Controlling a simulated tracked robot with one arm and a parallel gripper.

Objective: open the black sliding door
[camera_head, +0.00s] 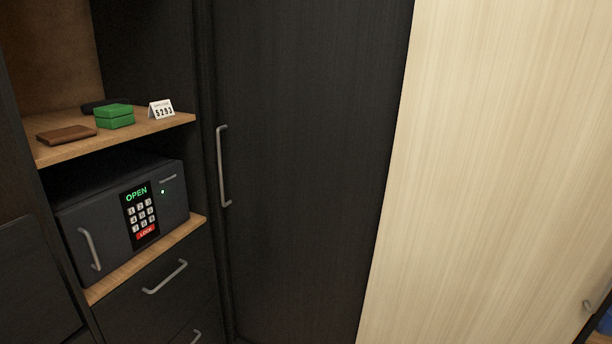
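The black sliding door (300,150) stands upright in the middle of the view. Its grey bar handle (222,166) is vertical and sits near the door's left edge. The door's left edge meets the dark cabinet side, with no clear gap showing. On the right it borders a pale wood panel (490,160), which looks like a second door. My gripper is not in view, and nothing touches the handle.
Below are a safe (95,200) showing OPEN and drawers with handles (165,276). The door's front looks clear.

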